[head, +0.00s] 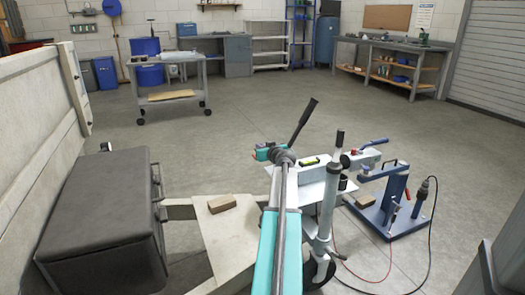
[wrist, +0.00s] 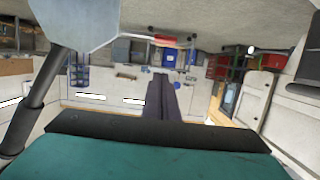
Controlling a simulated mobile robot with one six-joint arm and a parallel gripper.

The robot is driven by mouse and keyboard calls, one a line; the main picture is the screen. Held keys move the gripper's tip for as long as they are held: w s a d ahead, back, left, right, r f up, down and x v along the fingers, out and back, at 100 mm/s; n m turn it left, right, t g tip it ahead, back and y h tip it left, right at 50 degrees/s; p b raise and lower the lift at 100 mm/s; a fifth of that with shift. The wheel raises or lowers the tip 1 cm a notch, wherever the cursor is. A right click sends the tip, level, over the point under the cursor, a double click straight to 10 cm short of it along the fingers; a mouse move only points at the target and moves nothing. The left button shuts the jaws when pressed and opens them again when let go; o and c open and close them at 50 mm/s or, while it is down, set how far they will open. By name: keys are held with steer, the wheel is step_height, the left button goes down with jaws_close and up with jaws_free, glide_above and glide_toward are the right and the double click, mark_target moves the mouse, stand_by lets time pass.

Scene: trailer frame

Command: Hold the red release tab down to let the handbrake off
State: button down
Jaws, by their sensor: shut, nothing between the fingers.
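The handbrake lever (head: 303,122) is a black bar with a thicker grip, slanting up to the right just beyond the end of my arm. A dark bar with a thicker grip, which looks like the same lever, crosses the left side of the wrist view (wrist: 38,98). My gripper (wrist: 161,76) shows its dark fingers together and empty in the middle of the wrist view, to the right of that bar and apart from it in the picture. In the head view my teal wrist hides the fingers. I cannot make out the red release tab for certain.
A jockey wheel post (head: 332,185) and a blue stand (head: 392,205) with cables are right of my arm. A wooden block (head: 222,203) lies on the trailer frame, beside a dark box (head: 100,215). A cart (head: 170,95) stands behind; the floor between is open.

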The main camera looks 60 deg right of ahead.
steer(key=shift+w+d+f+b, duration=0.15)
steer(key=shift+w+f+b, duration=0.15)
steer(key=shift+f, duration=0.45)
steer(key=shift+w+d+f+b, duration=0.2)
steer(key=shift+f+b, duration=0.1)
steer(key=shift+f, duration=0.45)
steer(key=shift+w+d+f+b, duration=0.2)
steer(key=shift+f+b, duration=0.1)
steer(key=shift+f, duration=0.45)
